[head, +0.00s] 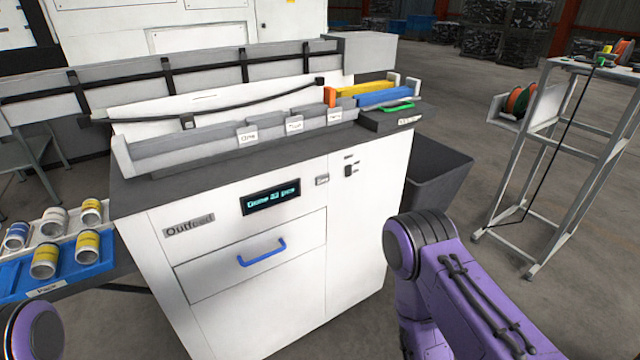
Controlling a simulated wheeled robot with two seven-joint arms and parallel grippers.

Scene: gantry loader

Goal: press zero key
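A white cabinet marked "Outfeed" (155,280) stands in the middle of the head view. A dark display (271,197) on its front shows blue text that ends in what looks like "33 pcs". A small light grey key (322,180) sits just right of the display; its marking is too small to read, so I cannot confirm that it is the zero key. Nothing touches it. My purple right arm is at the lower right, in front of the cabinet's right side, and a bit of my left arm shows at the lower left. Neither gripper is in view.
A dark switch (349,170) is right of the key. A drawer with a blue handle (262,252) is below. Grey troughs and a green handle (397,107) are on top.

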